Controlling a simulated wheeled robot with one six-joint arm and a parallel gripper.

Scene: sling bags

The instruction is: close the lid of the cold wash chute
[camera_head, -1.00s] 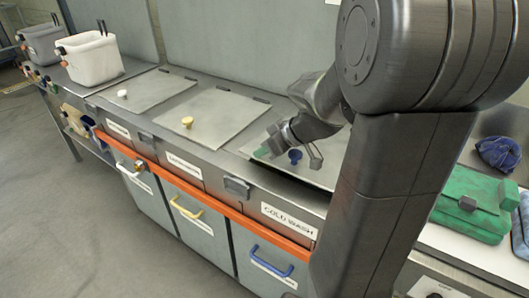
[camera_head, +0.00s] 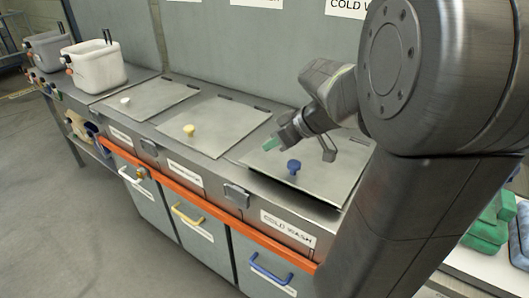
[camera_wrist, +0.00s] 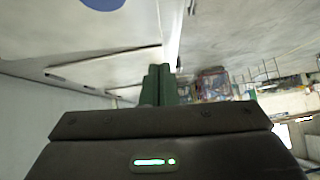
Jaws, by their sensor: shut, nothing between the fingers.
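The cold wash chute lid (camera_head: 325,180) is a grey metal panel with a blue knob (camera_head: 294,167), at the right of the counter. It lies nearly flat, with a thin dark line under its front edge; I cannot tell whether it is fully seated. The COLD WASH label (camera_head: 287,228) is on the front below it. My gripper (camera_head: 270,143) is above the lid's left part, behind and left of the knob, its green fingers shut and empty. The fingers show together in the wrist view (camera_wrist: 160,85), where the blue knob (camera_wrist: 103,3) is at the top edge.
Two other lids, with a yellow knob (camera_head: 189,130) and a white knob (camera_head: 125,101), lie flat to the left. A white bin (camera_head: 97,68) and a grey bin (camera_head: 48,50) stand at the far left. Folded green cloth (camera_head: 488,228) lies at the right. An orange rail (camera_head: 205,200) runs along the front.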

